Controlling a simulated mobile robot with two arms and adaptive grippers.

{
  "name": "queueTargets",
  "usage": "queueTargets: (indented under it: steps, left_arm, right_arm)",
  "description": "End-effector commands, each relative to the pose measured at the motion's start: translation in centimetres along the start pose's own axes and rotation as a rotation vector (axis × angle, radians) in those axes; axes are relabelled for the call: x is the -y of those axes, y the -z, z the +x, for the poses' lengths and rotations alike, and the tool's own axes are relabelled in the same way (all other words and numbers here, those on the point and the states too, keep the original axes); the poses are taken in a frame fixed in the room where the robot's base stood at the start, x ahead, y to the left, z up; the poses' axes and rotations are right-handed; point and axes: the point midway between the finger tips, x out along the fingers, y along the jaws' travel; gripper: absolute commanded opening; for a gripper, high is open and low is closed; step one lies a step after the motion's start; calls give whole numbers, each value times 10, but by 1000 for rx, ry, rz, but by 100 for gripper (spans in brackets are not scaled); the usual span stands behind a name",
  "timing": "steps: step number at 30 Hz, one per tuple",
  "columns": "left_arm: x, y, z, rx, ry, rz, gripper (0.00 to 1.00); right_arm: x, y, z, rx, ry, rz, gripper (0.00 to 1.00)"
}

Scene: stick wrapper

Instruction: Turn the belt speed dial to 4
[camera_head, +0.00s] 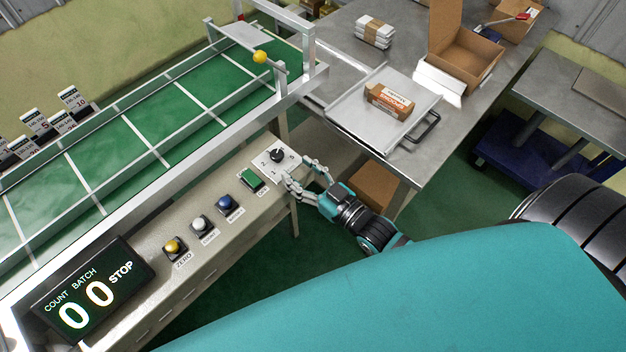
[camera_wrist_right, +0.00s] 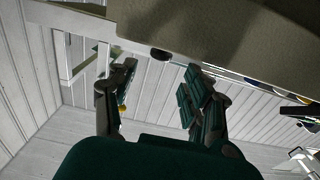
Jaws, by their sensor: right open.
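The belt speed dial is a black knob (camera_head: 277,155) on a pale plate with numbers, at the right end of the control panel in the head view. My right gripper (camera_head: 303,178) is just to the right of and below the dial, its fingers apart and empty. In the right wrist view, the two fingers (camera_wrist_right: 155,95) are spread with nothing between them. A dark round knob (camera_wrist_right: 160,54) shows beyond them on the panel edge; I cannot tell for sure that it is the dial. My left gripper is not in view.
Green (camera_head: 252,179), blue (camera_head: 224,203), white (camera_head: 200,224) and yellow (camera_head: 173,246) buttons line the panel left of the dial. A display (camera_head: 90,295) reads 0, 0, STOP. The green belt (camera_head: 130,120) runs behind. A tray (camera_head: 350,115) with a brown box sits on the metal table.

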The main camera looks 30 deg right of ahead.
Motion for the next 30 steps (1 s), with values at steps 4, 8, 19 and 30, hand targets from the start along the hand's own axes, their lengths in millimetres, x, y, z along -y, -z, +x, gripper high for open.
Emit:
queueTargets:
  steps: [4,8,19,30]
  left_arm:
    - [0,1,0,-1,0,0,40]
    - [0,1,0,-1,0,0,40]
    - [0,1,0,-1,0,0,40]
    - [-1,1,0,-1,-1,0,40]
  right_arm:
    - [0,-1,-27,2,-1,0,50]
    - [0,0,-39,1,0,0,50]
    - [0,0,-43,0,-1,0,50]
    - [-3,-15,-43,33,-11,0,50]
